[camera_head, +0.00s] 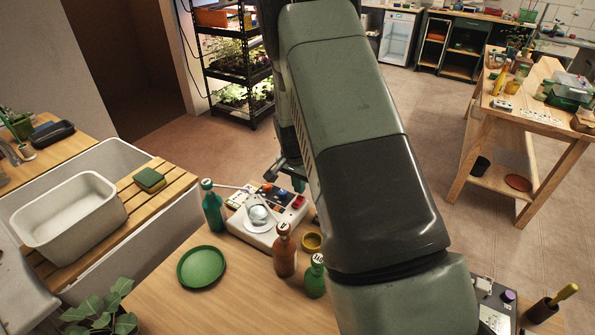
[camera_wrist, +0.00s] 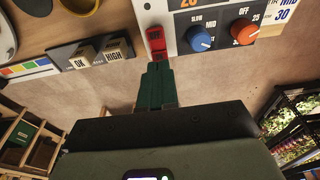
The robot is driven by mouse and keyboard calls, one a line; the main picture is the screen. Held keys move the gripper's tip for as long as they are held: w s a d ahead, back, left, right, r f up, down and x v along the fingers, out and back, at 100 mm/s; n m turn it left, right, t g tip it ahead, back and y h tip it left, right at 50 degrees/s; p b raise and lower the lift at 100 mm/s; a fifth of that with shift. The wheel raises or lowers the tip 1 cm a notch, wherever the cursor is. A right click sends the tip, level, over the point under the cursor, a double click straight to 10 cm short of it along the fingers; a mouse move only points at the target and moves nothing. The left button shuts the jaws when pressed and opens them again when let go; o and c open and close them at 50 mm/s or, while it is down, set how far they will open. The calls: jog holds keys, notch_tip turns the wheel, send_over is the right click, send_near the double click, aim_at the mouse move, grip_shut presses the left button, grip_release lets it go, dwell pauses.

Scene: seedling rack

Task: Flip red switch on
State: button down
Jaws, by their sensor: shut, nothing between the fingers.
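The red switch (camera_wrist: 156,38) is a small red rocker at the edge of a white control panel (camera_wrist: 178,15) in the wrist view. My gripper (camera_wrist: 158,68) is shut and empty, its green fingertips just below the switch in that picture. I cannot tell whether they touch it, or which way the switch is set. In the head view the red switch (camera_head: 298,202) sits at the right end of the white device (camera_head: 253,234) on the wooden table. My gripper (camera_head: 293,172) shows just behind it, partly hidden by my arm.
A blue knob (camera_wrist: 200,39) and an orange knob (camera_wrist: 244,32) sit beside the switch. A green bottle (camera_head: 212,207), a brown bottle (camera_head: 285,252), another green bottle (camera_head: 314,277) and a yellow bowl (camera_head: 312,242) stand around the device. A green plate (camera_head: 201,267) lies in front.

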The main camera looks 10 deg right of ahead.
aim_at(300, 197)
jog(key=shift+w+d+f, duration=0.15)
jog(key=shift+f, duration=1.15)
jog(key=shift+w+d+f, duration=0.15)
jog(key=shift+d+f, duration=0.05)
jog(key=shift+f, duration=0.05)
jog(key=shift+a+g, duration=0.15)
jog(key=shift+g, duration=0.15)
jog(key=shift+s+a+r, duration=0.15)
jog(key=shift+s+a, duration=0.4)
jog(key=shift+s, duration=0.1)
